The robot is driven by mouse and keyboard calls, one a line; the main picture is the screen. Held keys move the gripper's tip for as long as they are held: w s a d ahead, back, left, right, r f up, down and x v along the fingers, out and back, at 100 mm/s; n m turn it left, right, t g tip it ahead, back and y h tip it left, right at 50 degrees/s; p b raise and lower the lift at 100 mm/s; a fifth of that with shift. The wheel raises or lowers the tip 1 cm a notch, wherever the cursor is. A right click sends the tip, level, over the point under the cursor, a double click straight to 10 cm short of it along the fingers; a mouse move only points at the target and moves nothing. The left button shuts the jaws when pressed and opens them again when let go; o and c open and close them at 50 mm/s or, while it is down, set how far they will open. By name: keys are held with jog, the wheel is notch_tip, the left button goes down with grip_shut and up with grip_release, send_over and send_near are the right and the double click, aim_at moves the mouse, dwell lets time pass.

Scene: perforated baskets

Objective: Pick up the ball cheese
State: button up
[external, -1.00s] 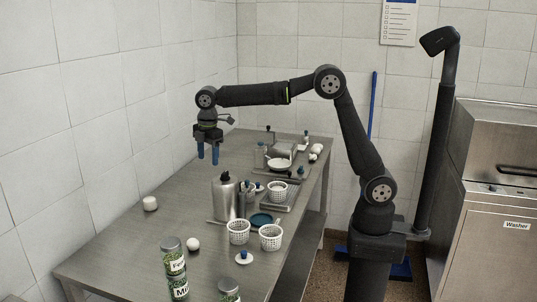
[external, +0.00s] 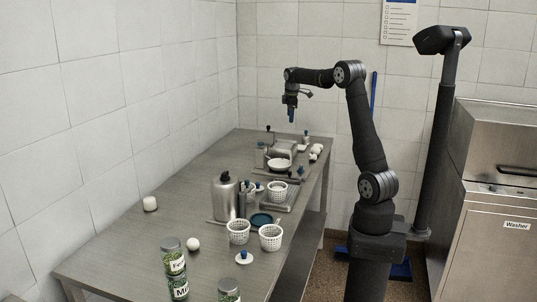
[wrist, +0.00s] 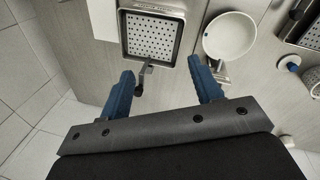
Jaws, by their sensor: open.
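A round white ball (external: 193,244), which looks like the ball cheese, lies on the near part of the steel table in the external view. My gripper (external: 291,120) is raised above the far end of the table, far from the near ball. In the wrist view its blue fingers (wrist: 164,84) are apart, with nothing held between them.
A perforated tray (wrist: 178,40) and a white bowl (wrist: 229,36) show ahead of the fingers in the wrist view. White perforated baskets (external: 238,234), a metal bottle (external: 225,197) and labelled jars (external: 174,262) stand on the table. Its left side is mostly clear.

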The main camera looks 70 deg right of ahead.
jog(key=s+d+m, duration=0.2)
jog(key=s+d, duration=0.7)
jog(key=s, duration=0.2)
send_over(316, 147)
jog(key=a, duration=0.1)
jog(key=shift+g+h, duration=0.3)
notch_tip(316, 147, down, 16)
jog(key=shift+a+r, duration=0.15)
jog(key=shift+r, duration=0.05)
jog(key=shift+x, duration=3.2)
jog(key=shift+s, duration=0.1)
jog(key=c, duration=0.8)
